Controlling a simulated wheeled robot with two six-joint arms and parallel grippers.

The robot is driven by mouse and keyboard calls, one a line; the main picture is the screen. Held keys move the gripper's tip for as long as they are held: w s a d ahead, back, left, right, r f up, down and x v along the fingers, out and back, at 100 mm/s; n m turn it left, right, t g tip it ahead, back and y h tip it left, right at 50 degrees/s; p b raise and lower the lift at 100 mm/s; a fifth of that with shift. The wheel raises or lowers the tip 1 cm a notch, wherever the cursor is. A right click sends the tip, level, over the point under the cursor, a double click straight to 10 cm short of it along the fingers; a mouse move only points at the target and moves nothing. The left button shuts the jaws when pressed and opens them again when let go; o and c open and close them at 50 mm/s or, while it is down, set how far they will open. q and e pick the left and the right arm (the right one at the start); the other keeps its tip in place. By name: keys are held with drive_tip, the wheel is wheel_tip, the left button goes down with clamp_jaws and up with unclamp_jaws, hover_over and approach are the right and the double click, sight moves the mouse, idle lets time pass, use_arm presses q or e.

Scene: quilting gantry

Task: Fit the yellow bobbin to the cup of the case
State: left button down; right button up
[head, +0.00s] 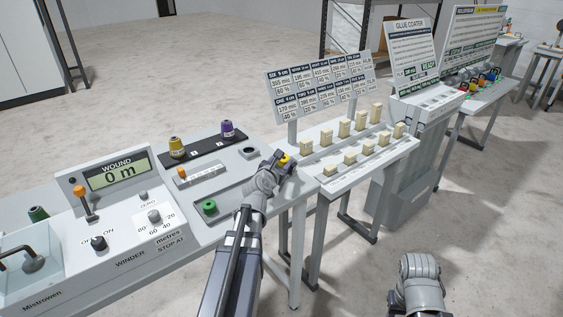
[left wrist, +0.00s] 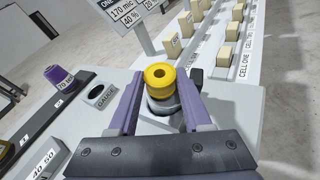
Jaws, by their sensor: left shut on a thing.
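The yellow bobbin (left wrist: 160,74) is between the two purple fingers of my left gripper (left wrist: 159,95) in the left wrist view, its round top with a dark centre hole facing up. The left gripper is shut on it. In the head view, a bit of the yellow bobbin (head: 287,158) shows at the tip of my left gripper (head: 284,163), over the right end of the winder bench. A pale grey round part shows just under the yellow; I cannot tell whether it is the cup of the case, nor whether they touch.
A yellow spool (head: 176,147) and a purple spool (head: 227,130) stand on a dark strip. A green bobbin (head: 209,207) lies in a tray left of my arm. The gauge hole (left wrist: 101,95) is left of the gripper. A stand with several cream blocks (head: 345,127) is to the right.

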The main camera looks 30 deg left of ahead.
sight(282, 161)
use_arm(q)
drive_tip(key=shift+f, duration=0.25)
idle(0.3)
drive_tip(key=shift+r, duration=0.3)
idle(0.4)
wheel_tip(282, 161, up, 10)
drive_tip(key=p, duration=0.9)
drive_tip(key=shift+f+p, duration=0.15)
drive_tip(key=shift+p, duration=0.25)
